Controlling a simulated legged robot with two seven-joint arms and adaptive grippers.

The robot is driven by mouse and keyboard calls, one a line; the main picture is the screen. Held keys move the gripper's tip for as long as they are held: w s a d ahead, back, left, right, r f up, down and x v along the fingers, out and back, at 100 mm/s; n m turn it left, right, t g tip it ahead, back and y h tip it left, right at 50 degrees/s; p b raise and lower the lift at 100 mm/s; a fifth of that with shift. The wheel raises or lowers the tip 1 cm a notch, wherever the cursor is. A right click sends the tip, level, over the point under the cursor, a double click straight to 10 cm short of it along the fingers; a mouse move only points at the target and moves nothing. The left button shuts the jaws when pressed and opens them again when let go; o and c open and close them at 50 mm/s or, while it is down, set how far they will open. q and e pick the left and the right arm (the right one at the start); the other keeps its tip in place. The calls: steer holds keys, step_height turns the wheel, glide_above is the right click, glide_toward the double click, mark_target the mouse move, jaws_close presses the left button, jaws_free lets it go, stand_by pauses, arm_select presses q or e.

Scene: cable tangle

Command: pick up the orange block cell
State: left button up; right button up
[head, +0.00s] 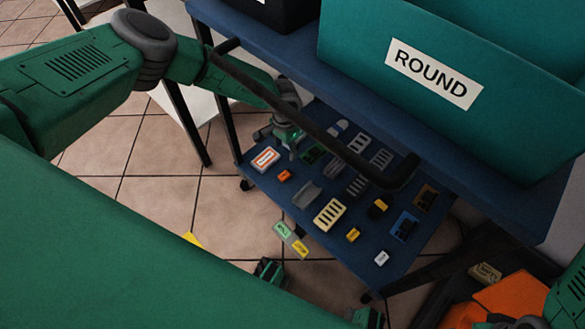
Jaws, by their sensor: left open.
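A small orange block (285,175), which looks like the orange block cell, lies on the lower blue shelf (290,213) of the cart, near its left edge. An orange-and-white flat piece (265,158) lies just up and left of it. My left gripper (291,146) is open and reaches in over the shelf under the cart's dark handle bar. It appears a little above the orange block in the picture and apart from it. Its fingertips are small and partly dark. My right gripper does not show.
Several slotted grey and cream pieces, yellow blocks and a white block (381,258) lie on the shelf. The dark handle bar (320,135) crosses above it. A teal bin labelled ROUND (430,75) stands on the upper shelf.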

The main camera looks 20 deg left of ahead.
arm_select(q)
steer(key=b, duration=0.3)
glide_above(288, 172)
steer(key=f, duration=0.7)
steer(key=shift+a+f, duration=0.45)
steer(key=shift+f, duration=0.35)
steer(key=f+b, duration=0.1)
steer(key=f, duration=0.1)
steer(key=d+f+b, duration=0.1)
steer(key=shift+f, duration=0.35)
steer(key=shift+w+d+f, duration=0.1)
steer(key=shift+d+f, duration=0.05)
steer(key=shift+f, duration=0.3)
steer(key=shift+a, duration=0.2)
steer(key=c, duration=0.3)
jaws_close()
